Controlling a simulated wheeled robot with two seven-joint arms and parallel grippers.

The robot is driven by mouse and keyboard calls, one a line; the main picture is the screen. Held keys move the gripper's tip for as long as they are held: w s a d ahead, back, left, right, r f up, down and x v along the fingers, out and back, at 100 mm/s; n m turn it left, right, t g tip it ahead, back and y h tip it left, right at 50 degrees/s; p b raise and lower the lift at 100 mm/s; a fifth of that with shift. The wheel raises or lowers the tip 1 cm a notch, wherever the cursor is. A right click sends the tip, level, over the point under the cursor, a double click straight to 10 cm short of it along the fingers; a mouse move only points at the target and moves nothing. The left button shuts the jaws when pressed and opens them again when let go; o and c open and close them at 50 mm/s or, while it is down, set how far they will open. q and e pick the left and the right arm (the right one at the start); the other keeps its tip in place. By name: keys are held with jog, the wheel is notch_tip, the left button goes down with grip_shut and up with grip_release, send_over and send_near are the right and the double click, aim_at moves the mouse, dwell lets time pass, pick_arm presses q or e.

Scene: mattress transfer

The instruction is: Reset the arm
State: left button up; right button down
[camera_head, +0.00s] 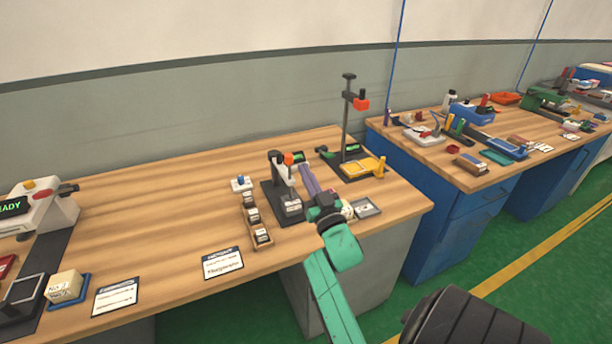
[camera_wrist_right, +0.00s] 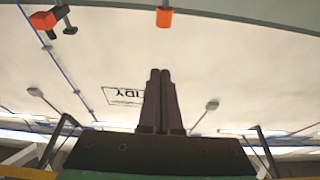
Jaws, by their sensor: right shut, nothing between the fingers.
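My right arm (camera_head: 338,262) is green and comes up from the bottom of the head view over the front edge of the wooden bench. My right gripper (camera_head: 306,176) points up and away above the bench, near a black stand with an orange top (camera_head: 288,158). In the right wrist view the two dark fingers of my right gripper (camera_wrist_right: 160,76) are pressed together with nothing between them. Behind them that view shows mostly pale wall or ceiling. My left gripper is not in the head view.
The wooden bench (camera_head: 140,185) holds a rack of several small blocks (camera_head: 252,215), a tall black post (camera_head: 346,125), a grey tray (camera_head: 366,208) and a white label card (camera_head: 222,263). A blue bench (camera_head: 440,225) with tools stands at the right. The bench's left middle is clear.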

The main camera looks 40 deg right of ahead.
dwell(0.3)
jog(key=s+a+f+n+g+y, duration=0.1)
jog(key=a+f+g+y, duration=0.2)
jog(key=f, duration=0.4)
jog(key=s+a+f+n+g, duration=0.1)
jog(key=s+a+f+g, duration=0.1)
jog(key=a+f+g, duration=0.3)
jog(key=s+a+f+n+g+y, duration=0.2)
jog(key=s+a+f+g, duration=0.3)
jog(key=s, duration=0.2)
jog(key=s+a+f+n+g+y, duration=0.2)
jog(key=s+a+f+g, duration=0.3)
jog(key=s, duration=0.3)
notch_tip(320, 180, down, 22)
jog(key=s, duration=0.2)
jog(key=s+d+f+g, duration=0.1)
jog(key=s+d+f, duration=0.2)
jog(key=s+f, duration=1.2)
jog(key=shift+s+d+f+g, duration=0.15)
jog(key=shift+s+f+g, duration=0.2)
jog(key=shift+s, duration=0.6)
